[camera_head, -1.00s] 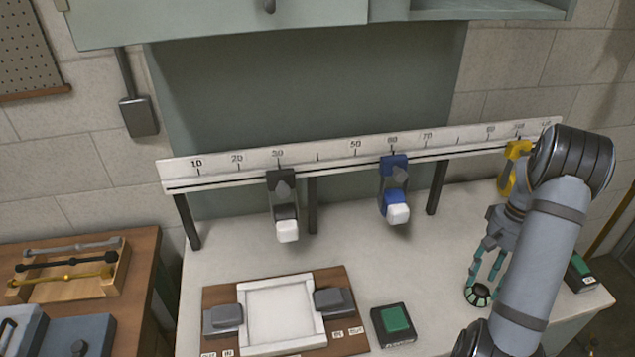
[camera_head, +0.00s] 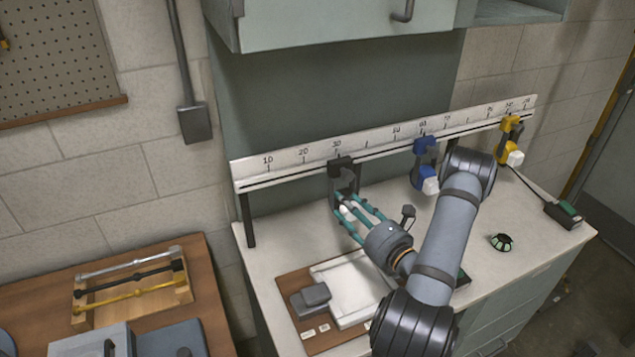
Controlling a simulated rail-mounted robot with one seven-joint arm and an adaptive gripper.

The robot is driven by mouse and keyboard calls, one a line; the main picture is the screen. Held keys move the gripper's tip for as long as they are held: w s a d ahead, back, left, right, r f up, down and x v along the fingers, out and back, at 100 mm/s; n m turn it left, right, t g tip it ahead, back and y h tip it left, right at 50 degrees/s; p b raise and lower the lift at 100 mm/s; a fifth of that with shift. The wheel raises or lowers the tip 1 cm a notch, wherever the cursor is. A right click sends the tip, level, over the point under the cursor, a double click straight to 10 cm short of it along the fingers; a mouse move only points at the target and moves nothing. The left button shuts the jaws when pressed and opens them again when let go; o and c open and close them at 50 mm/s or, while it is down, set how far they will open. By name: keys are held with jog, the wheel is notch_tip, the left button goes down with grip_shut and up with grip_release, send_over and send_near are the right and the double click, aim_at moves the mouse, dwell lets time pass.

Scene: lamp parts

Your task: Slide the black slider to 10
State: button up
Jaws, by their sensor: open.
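The black slider (camera_head: 341,163) sits on the white numbered rail (camera_head: 290,168), at about the 30 mark. Its dark body hangs down in front of the rail and ends in a white tip, partly covered by my fingers. The 10 mark (camera_head: 267,160) is to its left, near the rail's left end. My gripper (camera_head: 350,208) is open, its teal fingers reaching up to the lower part of the black slider. I cannot tell whether they touch it.
The rail left of the black slider is clear. A blue slider (camera_head: 425,160) near 60 and a yellow slider (camera_head: 510,130) near 100 are to the right. A board with a white frame (camera_head: 350,290) lies below my gripper. A dark post (camera_head: 247,222) supports the rail's left end.

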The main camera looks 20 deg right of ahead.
aim_at(350, 177)
jog(key=d+h, duration=0.3)
jog(key=d, duration=0.3)
jog(key=shift+t+y, duration=0.3)
jog(key=w+p, duration=0.1)
jog(key=w, duration=0.2)
jog(key=w+p, duration=0.1)
jog(key=w, duration=0.2)
jog(key=w+a+r+p, duration=0.1)
jog(key=w, duration=0.2)
jog(key=shift+w+p, duration=0.15)
jog(key=shift+p, duration=0.15)
jog(key=shift+w+f+p, duration=0.25)
jog(key=shift+w+p, duration=0.05)
jog(key=shift+w, duration=0.55)
jog(key=shift+a, duration=0.1)
jog(key=shift+c, duration=0.5)
grip_shut()
